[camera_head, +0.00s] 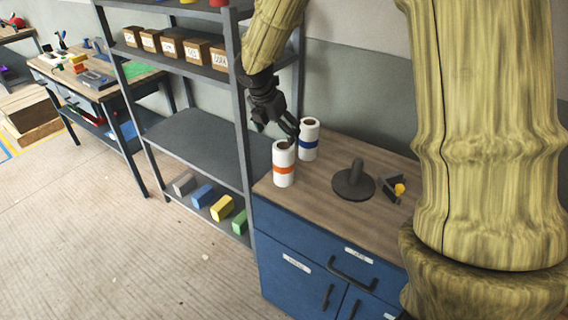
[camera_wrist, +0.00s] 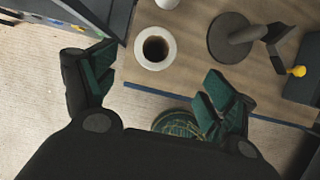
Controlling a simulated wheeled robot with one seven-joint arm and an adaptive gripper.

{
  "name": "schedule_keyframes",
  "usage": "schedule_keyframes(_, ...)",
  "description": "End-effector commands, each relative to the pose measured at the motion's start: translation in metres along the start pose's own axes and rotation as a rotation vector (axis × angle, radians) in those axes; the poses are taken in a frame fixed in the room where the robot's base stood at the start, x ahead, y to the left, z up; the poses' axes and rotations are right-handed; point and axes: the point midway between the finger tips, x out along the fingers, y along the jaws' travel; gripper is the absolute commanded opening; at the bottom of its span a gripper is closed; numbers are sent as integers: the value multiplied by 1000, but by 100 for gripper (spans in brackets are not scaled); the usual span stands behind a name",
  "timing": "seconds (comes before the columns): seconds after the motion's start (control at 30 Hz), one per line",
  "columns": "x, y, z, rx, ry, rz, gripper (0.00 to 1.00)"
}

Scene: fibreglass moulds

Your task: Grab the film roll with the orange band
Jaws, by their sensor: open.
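The film roll with the orange band (camera_head: 284,164) is a white upright cylinder near the front left corner of the cabinet top. A similar white roll with a blue band (camera_head: 308,139) stands just behind it. My gripper (camera_head: 278,132) is open and empty, above and close to the rolls in the head view. In the wrist view my open fingers (camera_wrist: 160,72) are spread to either side, short of a white roll seen from above (camera_wrist: 142,52), likely the orange-banded one. Its band is hidden there. Another white roll (camera_wrist: 167,3) is cut by the top edge.
A dark round stand with an upright post (camera_head: 353,184) and a small black-and-yellow tool (camera_head: 394,189) sit on the wooden cabinet top (camera_head: 335,220), right of the rolls. A grey shelf unit (camera_head: 242,130) stands close on the left.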

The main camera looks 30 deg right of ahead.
Motion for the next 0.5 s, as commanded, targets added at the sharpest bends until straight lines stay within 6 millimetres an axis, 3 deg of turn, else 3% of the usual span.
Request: schedule_keyframes(0.5,50,1,1,-2,-1,-1,84)
